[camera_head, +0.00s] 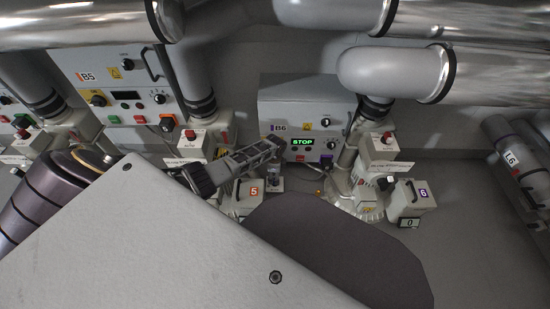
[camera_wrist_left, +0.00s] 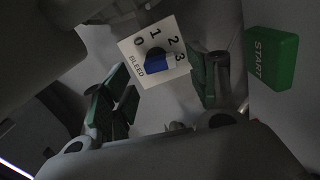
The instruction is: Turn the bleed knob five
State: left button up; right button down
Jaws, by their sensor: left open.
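In the left wrist view a white plate marked BLEED (camera_wrist_left: 135,50), with numbers from 0 to 3, carries a blue and black knob (camera_wrist_left: 165,62). My left gripper (camera_wrist_left: 160,92) is open, with a green-padded finger on each side below the plate, and the knob lies in the gap as seen. Contact cannot be told. In the head view my left gripper (camera_head: 270,153) reaches in from the left above the box labelled 5 (camera_head: 252,191). I cannot pick out the bleed knob of unit five there. My right gripper is not in view.
A green START button (camera_wrist_left: 272,60) is close on the right in the wrist view. Control box B6 (camera_head: 275,112) shows STOP in the head view, with box 6 (camera_head: 408,200) to its right. Control box B5 (camera_head: 90,65) is upper left. Large metal pipes (camera_head: 470,25) run overhead.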

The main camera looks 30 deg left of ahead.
pick_arm(q)
jog(key=shift+f+b, duration=1.05)
jog(key=shift+f, duration=0.8)
jog(key=shift+c, duration=0.4)
jog(key=c, duration=0.9)
